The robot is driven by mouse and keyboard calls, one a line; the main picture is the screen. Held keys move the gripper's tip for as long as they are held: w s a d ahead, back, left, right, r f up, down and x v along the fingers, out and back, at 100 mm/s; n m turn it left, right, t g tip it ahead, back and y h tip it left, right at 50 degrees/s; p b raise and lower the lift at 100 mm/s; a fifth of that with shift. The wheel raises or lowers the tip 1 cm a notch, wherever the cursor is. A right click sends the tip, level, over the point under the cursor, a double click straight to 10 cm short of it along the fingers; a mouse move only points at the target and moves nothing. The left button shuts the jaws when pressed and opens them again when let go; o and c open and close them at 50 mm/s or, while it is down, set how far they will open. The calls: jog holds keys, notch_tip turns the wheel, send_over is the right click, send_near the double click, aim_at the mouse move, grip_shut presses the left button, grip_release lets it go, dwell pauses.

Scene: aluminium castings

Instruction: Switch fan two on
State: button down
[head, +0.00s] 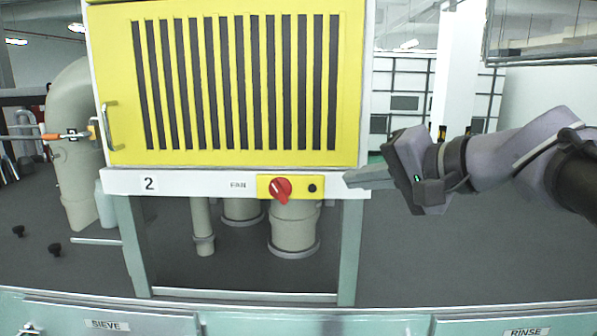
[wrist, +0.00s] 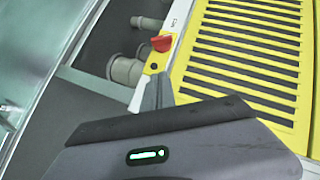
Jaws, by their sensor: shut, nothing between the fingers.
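The fan unit is a yellow slatted box (head: 245,85) on a pale green stand, with a white strip labelled "2" (head: 149,184) and "FAN" (head: 238,184) below it. A red rotary knob (head: 281,189) sits on a small yellow plate, with its pointer tilted down. A black button or lamp (head: 312,188) is just right of it. The red knob (wrist: 161,43) also shows in the wrist view, beyond my fingertips. My gripper (head: 347,178) is shut and empty, at the right end of the white strip, apart from the knob. In the wrist view its fingertips (wrist: 155,82) point toward the knob.
A lever with an orange part and a "2" tag (head: 70,135) is at the left by a large beige duct (head: 75,170). Beige pipes (head: 293,230) stand below the strip. A bench edge with SIEVE (head: 107,324) and RINSE (head: 526,332) labels runs along the front.

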jog(key=shift+f, duration=0.15)
jog(key=p, duration=0.3)
send_near(288, 197)
jog(key=w, duration=0.4)
jog(key=shift+a+r, duration=0.15)
jog(key=shift+r, duration=0.1)
jog(key=a+f, duration=0.2)
jog(key=a, duration=0.1)
jog(key=shift+a, duration=0.15)
jog(key=shift+w+f, duration=0.1)
jog(key=shift+f, duration=0.05)
jog(key=shift+f+b, duration=0.3)
jog(key=shift+b, duration=0.9)
